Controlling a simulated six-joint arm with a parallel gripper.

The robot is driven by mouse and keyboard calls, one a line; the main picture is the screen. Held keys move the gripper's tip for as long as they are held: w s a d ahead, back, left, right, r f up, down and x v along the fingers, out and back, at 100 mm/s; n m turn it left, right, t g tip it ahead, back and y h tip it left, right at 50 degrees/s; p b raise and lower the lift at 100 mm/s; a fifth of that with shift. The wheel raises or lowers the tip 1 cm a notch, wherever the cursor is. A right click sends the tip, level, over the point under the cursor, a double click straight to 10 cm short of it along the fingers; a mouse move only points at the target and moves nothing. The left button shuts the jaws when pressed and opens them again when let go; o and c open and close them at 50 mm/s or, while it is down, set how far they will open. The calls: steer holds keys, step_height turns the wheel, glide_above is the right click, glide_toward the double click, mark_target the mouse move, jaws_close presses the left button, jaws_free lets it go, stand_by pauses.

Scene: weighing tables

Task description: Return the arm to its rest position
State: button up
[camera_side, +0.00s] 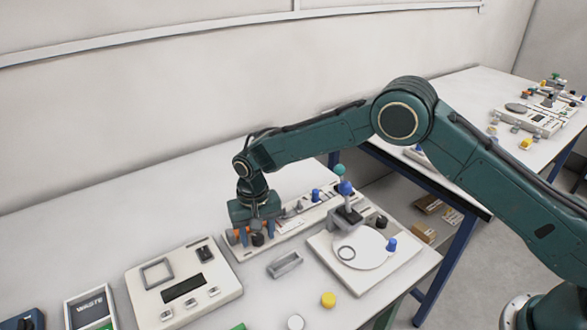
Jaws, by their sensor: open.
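My arm, dark green, reaches in from the right over the near table. My gripper (257,235) points down over the left end of a long pale rack (285,238). Its two fingers are apart, with a dark piece (257,239) showing between or just behind them; I cannot tell if they touch it. Orange-brown pieces (235,237) sit beside the fingers and are partly hidden.
A panel with a dark display (220,297) lies left of the gripper, beside a WASTE tray (93,290). A white plate stand (405,262) with a blue-capped post is to the right. A small grey tray (284,263) and yellow cap (328,299) lie in front.

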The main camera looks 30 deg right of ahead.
steer(key=shift+d+r, duration=0.2)
steer(key=shift+r, duration=0.35)
steer(key=s+d+r+t, duration=0.1)
steer(key=s+d+r, duration=0.35)
steer(key=r, duration=0.35)
steer(key=s+d+r+n+t, duration=0.1)
steer(key=s+d+r, duration=0.3)
steer(key=r, duration=0.5)
steer(key=s+d+r+t, duration=0.1)
steer(key=s+d+r, duration=0.1)
steer(key=d+r, duration=0.5)
steer(key=s+d+r+t, duration=0.1)
steer(key=s+d, duration=0.2)
steer(key=s, duration=0.5)
steer(key=s+d+r, duration=0.1)
steer(key=s+d, duration=0.2)
steer(key=s, duration=0.6)
steer(key=s+d+r+n+t, duration=0.1)
steer(key=s+d+r, duration=0.1)
steer(key=s, duration=0.6)
steer(key=shift+s+d+t, duration=0.15)
steer(key=shift+d+t, duration=0.15)
steer(key=shift+d, duration=0.25)
steer(key=shift+r, duration=0.2)
